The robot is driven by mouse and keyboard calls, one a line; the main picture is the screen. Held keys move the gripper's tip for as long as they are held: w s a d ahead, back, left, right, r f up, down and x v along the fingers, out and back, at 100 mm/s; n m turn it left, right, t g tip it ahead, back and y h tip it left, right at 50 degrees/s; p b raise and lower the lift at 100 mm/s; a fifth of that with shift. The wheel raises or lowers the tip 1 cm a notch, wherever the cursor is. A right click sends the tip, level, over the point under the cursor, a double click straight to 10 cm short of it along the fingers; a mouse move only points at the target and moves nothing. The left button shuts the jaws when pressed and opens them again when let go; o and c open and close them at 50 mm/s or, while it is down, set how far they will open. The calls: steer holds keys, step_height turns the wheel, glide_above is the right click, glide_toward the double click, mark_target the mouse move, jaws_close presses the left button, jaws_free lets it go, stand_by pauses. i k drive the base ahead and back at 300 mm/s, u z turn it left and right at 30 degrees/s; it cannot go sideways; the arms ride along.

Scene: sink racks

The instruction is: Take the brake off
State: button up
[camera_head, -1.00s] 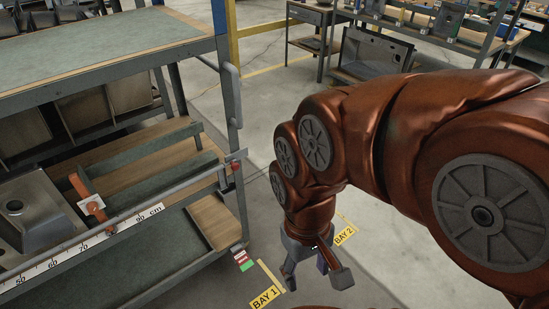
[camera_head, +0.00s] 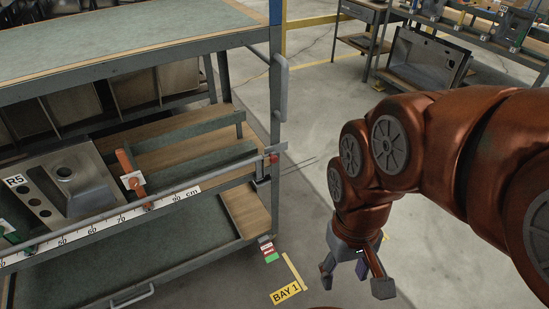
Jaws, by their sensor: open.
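A wheeled-looking rack (camera_head: 262,45) with a green top stands at the left. At its lower right corner is a small tab with red, white and green bands (camera_head: 268,250), which may be the brake; its exact shape and setting are too small to tell. My gripper (camera_head: 354,280) hangs over the floor to the right of that tab, apart from it. Its fingers are spread and nothing is between them.
The rack holds a steel sink (camera_head: 75,180), an orange-brown stop (camera_head: 131,180) on a ruler rail (camera_head: 115,219) and a red-ended latch (camera_head: 271,158). A yellow BAY 1 label (camera_head: 286,292) is on the floor. A bench with another sink (camera_head: 428,58) stands behind. The floor between is clear.

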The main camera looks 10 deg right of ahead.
mark_target(269, 250)
steer(key=k, duration=1.3)
steer(key=u, duration=0.95)
steer(key=i, duration=1.65)
steer(key=z, duration=0.85)
